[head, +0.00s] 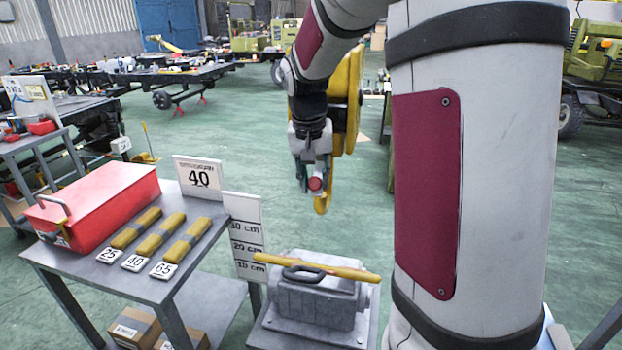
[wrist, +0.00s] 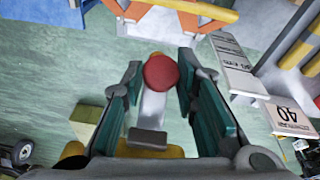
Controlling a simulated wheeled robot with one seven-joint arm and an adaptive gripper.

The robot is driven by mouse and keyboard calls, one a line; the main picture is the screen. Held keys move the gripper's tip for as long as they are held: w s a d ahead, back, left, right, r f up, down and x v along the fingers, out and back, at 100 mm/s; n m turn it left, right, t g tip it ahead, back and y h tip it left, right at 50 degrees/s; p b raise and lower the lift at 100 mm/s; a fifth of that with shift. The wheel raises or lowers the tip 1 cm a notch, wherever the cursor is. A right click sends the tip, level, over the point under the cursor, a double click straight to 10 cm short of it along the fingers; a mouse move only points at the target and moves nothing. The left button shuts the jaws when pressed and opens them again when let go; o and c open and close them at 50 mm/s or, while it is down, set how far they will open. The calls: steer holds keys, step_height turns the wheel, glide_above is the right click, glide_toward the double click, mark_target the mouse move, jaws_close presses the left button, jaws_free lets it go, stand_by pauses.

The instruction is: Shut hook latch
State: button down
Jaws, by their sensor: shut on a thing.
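A yellow hook block (head: 353,95) hangs behind my gripper, its hook (head: 322,203) curving down below the fingers. The latch shows as a red round end (head: 315,184) at the hook's mouth. In the wrist view this red end (wrist: 160,72) and a pale grey strip (wrist: 153,106) lie between the two teal finger pads. My gripper (head: 312,172) is shut on the latch; it also shows in the wrist view (wrist: 160,85). My fingers and wrist hide part of the hook, and I cannot tell whether the latch meets the hook tip.
Below the hook, a grey casting (head: 315,298) with a dark ring and a yellow bar (head: 330,267) rests on a stand. At left, a table (head: 75,255) holds a red toolbox (head: 97,205) and three yellow slings. A height board (head: 245,235) stands between. The air around the hook is clear.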

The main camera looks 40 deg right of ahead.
mark_target(313, 183)
steer(key=shift+w+d+f+t+h+b, duration=0.15)
steer(key=shift+f+t+h+b, duration=0.2)
steer(key=shift+b, duration=0.65)
steer(key=shift+w+a+f+t+h+b, duration=0.1)
steer(key=shift+f+t+h+b, duration=0.25)
steer(key=shift+b, duration=0.6)
steer(key=h+b, duration=0.1)
steer(key=b, duration=0.2)
steer(key=f+t+h+b, duration=0.1)
steer(key=b, duration=0.3)
steer(key=shift+w+d+f, duration=0.2)
steer(key=shift+d+f, duration=0.1)
steer(key=b, duration=0.4)
steer(key=f+t+h+b, duration=0.1)
steer(key=b, duration=0.2)
steer(key=shift+w+d+b, duration=0.15)
steer(key=shift+d+b, duration=0.15)
steer(key=shift+b, duration=0.05)
steer(key=shift+w+d+r+t+h+b, duration=0.15)
steer(key=shift+t+h+b, duration=0.3)
steer(key=shift+b, duration=1)
steer(key=c, duration=1.3)
jaws_free()
steer(key=v, duration=1.2)
